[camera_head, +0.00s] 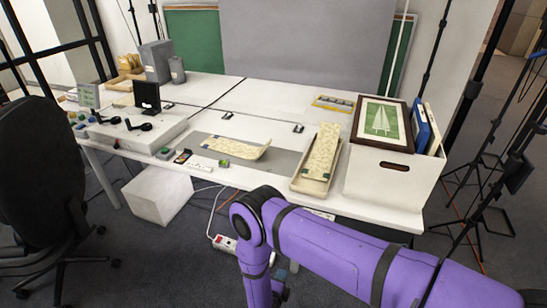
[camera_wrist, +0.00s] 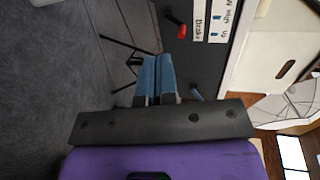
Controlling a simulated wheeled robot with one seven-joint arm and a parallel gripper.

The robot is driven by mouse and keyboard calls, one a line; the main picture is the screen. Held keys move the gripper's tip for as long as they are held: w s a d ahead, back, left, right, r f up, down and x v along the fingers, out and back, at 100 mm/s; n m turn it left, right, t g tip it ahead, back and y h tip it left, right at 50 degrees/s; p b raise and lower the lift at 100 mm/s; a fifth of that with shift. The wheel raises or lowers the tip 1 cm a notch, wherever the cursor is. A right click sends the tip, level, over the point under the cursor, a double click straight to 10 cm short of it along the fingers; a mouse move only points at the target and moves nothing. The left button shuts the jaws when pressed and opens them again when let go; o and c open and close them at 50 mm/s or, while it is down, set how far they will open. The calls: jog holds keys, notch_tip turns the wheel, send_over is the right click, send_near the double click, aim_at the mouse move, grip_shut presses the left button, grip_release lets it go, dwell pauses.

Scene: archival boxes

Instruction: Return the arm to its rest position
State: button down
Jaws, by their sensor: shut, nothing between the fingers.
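My gripper (camera_wrist: 156,66) shows in the wrist view with its two blue fingers pressed together and nothing between them. It is in front of the table's edge, with dark floor to the left and a dark panel to the right. In the head view my purple arm (camera_head: 340,248) reaches in from the lower right and bends downward in front of the table (camera_head: 265,100). The fingers cannot be made out clearly there.
On the table, a white box (camera_head: 385,185) holds a framed picture (camera_head: 382,122). A tray (camera_head: 312,185) and a patterned piece (camera_head: 236,147) lie beside it. A black chair (camera_head: 40,180) stands left. A white cube (camera_head: 157,193) and power strip (camera_head: 224,243) are on the floor.

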jog(key=w+a+r+n+g+y, duration=0.1)
jog(key=w+a+r+n+y, duration=0.15)
jog(key=w+r, duration=0.75)
jog(key=w+a+r+n+g+y, duration=0.1)
jog(key=w+a+r+g+y, duration=0.15)
jog(key=w+r, duration=0.8)
jog(key=s+d+r+n+g+y, duration=0.1)
jog(key=d+r+n, duration=0.2)
jog(key=r, duration=1.1)
jog(key=d+r+n+y, duration=0.1)
jog(key=d+r+n, duration=0.15)
jog(key=r, duration=1.15)
jog(key=s+d+r+n+g+y, duration=0.1)
jog(key=s+d+r+n, duration=0.3)
jog(key=s+d+r, duration=0.45)
jog(key=s+d+r+n+g, duration=0.1)
jog(key=s+d+r+n, duration=0.35)
jog(key=r, duration=0.65)
jog(key=s+d+r+n+g+h, duration=0.1)
jog(key=s+d+r+n, duration=0.1)
jog(key=s+d, duration=0.5)
jog(key=s+d+r+n+g+h, duration=0.1)
jog(key=s+d, duration=0.6)
jog(key=s, duration=1.3)
jog(key=shift+r+n+g+h, duration=0.35)
jog(key=shift+r+n+h, duration=0.05)
jog(key=shift+r+n, duration=0.25)
jog(key=shift+d, duration=0.1)
